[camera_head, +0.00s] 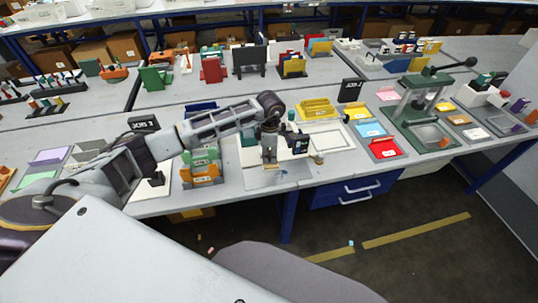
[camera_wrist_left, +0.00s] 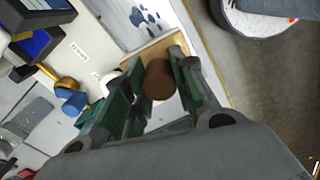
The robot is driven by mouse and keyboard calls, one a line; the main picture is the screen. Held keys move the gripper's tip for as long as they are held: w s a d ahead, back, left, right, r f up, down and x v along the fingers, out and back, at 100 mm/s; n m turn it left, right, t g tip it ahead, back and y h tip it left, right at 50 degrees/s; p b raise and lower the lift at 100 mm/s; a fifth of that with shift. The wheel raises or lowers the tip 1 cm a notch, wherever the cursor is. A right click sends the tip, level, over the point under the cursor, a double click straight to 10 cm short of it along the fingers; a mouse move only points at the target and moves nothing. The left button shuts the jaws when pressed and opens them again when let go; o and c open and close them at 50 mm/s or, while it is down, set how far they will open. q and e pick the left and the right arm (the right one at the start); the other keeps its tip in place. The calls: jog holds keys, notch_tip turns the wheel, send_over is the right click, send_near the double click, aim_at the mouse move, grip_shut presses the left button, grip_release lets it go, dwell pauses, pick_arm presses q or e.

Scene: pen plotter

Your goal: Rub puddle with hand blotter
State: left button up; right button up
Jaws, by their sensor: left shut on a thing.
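My left gripper (camera_head: 269,157) is low over the front edge of the bench in the head view. In the left wrist view its green-padded fingers (camera_wrist_left: 156,82) are shut around the round brown knob of the hand blotter (camera_wrist_left: 158,76). The blotter's tan base shows beyond the knob. The puddle (camera_wrist_left: 145,18) shows as several dark blue spots on a pale panel, just past the base. Whether the base touches the panel I cannot tell. In the head view the gripper mostly hides the blotter. My right gripper is not in view.
An orange and green stand (camera_head: 202,168) is left of the gripper. A white tray (camera_head: 326,137) and yellow, blue and red bins (camera_head: 384,149) are to the right. A green press (camera_head: 420,105) stands farther right. Blue drawers (camera_head: 345,192) are below the bench edge.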

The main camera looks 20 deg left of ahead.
pick_arm(q)
jog(key=shift+w+d+n, duration=0.15)
jog(key=shift+w+n, duration=0.05)
jog(key=shift+n, duration=0.1)
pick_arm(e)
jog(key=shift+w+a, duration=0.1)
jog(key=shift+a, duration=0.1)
pick_arm(q)
jog(key=shift+n, duration=0.3)
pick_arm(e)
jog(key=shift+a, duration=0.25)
pick_arm(q)
jog(key=shift+f, duration=0.1)
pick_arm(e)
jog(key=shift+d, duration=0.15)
